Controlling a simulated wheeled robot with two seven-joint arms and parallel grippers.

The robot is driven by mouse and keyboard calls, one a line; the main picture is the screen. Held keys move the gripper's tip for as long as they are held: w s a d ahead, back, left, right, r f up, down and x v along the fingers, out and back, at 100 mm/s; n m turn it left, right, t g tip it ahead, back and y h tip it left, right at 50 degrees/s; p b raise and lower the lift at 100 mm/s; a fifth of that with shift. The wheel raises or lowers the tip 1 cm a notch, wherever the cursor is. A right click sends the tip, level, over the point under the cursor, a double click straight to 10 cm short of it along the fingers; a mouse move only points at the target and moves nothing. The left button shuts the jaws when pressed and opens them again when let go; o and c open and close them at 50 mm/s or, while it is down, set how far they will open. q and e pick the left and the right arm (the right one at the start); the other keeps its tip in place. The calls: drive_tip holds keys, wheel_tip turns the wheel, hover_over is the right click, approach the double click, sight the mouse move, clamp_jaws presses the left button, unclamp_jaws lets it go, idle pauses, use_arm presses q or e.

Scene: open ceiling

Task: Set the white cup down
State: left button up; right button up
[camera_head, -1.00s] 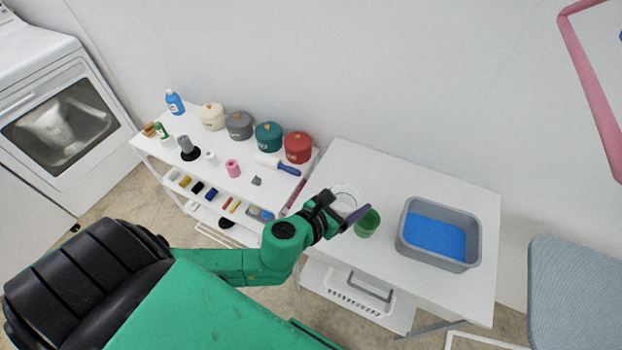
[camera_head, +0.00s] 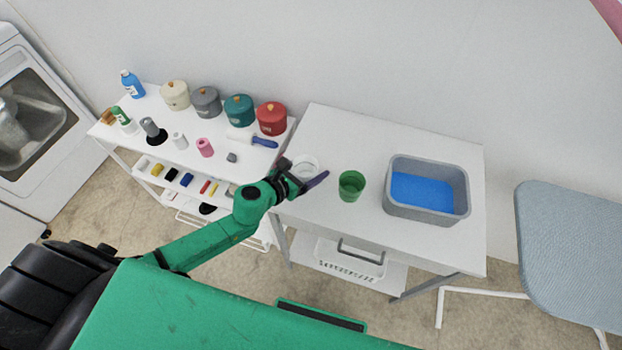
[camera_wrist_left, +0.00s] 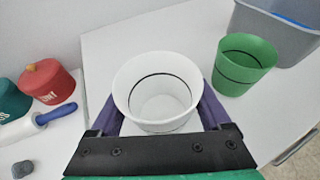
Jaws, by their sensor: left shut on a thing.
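The white cup (camera_head: 307,164) is at the left end of the white table (camera_head: 420,243) in the head view. In the left wrist view the white cup (camera_wrist_left: 157,88) stands upright and empty between the purple fingers of my left gripper (camera_wrist_left: 162,112). My left gripper (camera_head: 306,179) is shut on it. Whether the cup's base touches the tabletop I cannot tell. A green cup (camera_head: 351,185) stands to its right, apart from it; it also shows in the left wrist view (camera_wrist_left: 243,64). My right gripper is not in view.
A grey basin (camera_head: 427,212) with blue contents stands on the right of the table. A white shelf cart at the left holds several lidded pots, including a red pot (camera_head: 271,119), and a blue-handled roller (camera_head: 262,142). The table's front area is clear.

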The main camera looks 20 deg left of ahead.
use_arm(q)
wheel_tip(320, 180, down, 3)
drive_tip(key=shift+r+b, duration=0.15)
drive_tip(key=shift+b, duration=0.2)
drive_tip(key=shift+r, duration=0.15)
drive_tip(key=o, duration=1.2)
drive_tip(key=shift+r, duration=0.1)
drive_tip(key=shift+s+a, duration=0.15)
drive_tip(key=shift+s, duration=0.1)
drive_tip(key=b+v, duration=0.2)
drive_tip(key=v, duration=0.8)
drive_tip(key=shift+s+a, duration=0.15)
drive_tip(key=shift+s, duration=0.25)
drive_tip(key=shift+s+a+r, duration=0.1)
drive_tip(key=shift+s+r, duration=0.15)
drive_tip(key=shift+r, duration=0.05)
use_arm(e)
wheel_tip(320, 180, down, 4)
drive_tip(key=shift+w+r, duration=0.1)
